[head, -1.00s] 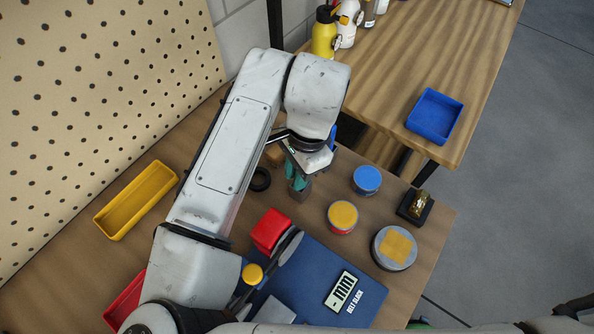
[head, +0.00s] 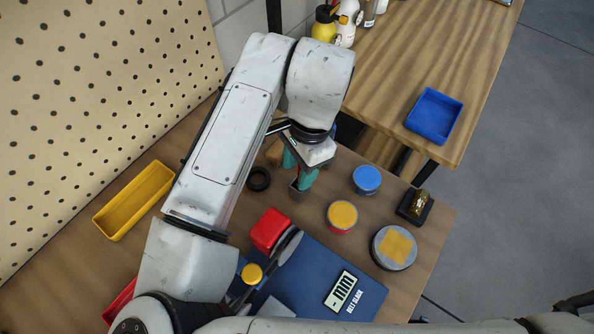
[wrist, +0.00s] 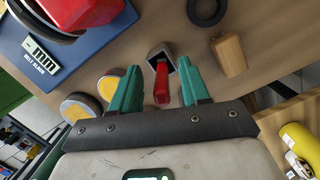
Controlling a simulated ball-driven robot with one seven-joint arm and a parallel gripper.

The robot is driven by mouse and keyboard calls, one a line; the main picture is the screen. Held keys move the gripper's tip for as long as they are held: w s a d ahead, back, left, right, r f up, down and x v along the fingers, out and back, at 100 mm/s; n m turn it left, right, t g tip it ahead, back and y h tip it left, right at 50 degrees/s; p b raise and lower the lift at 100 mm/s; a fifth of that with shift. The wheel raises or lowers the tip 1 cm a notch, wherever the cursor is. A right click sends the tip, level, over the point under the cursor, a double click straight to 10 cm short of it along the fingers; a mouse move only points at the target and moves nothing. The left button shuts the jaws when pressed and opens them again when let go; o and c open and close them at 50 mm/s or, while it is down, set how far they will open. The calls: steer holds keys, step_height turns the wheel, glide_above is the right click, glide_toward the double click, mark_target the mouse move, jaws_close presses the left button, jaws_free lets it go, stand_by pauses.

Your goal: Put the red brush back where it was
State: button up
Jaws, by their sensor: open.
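The red brush (wrist: 161,85) shows between my fingers in the wrist view, its handle pointing toward the camera. Its far end reaches into a small grey square holder (wrist: 155,49) with a dark inside. In the head view the holder (head: 298,195) stands on the bench just below my gripper (head: 299,170), and I cannot make out the brush there. My gripper (wrist: 160,93) is open, with one teal finger on each side of the brush and visible gaps between.
A tan wooden block (wrist: 229,55) and a black ring (head: 259,179) lie close to the holder. Blue (head: 367,180) and yellow-topped (head: 342,216) round containers stand to its right. A red block (head: 270,230) and blue gauge base (head: 310,280) are nearer me.

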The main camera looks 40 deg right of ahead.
steer(key=r, duration=0.3)
steer(key=d+r, duration=0.1)
steer(key=r, duration=0.5)
steer(key=shift+d+r, duration=0.25)
steer(key=shift+d, duration=0.05)
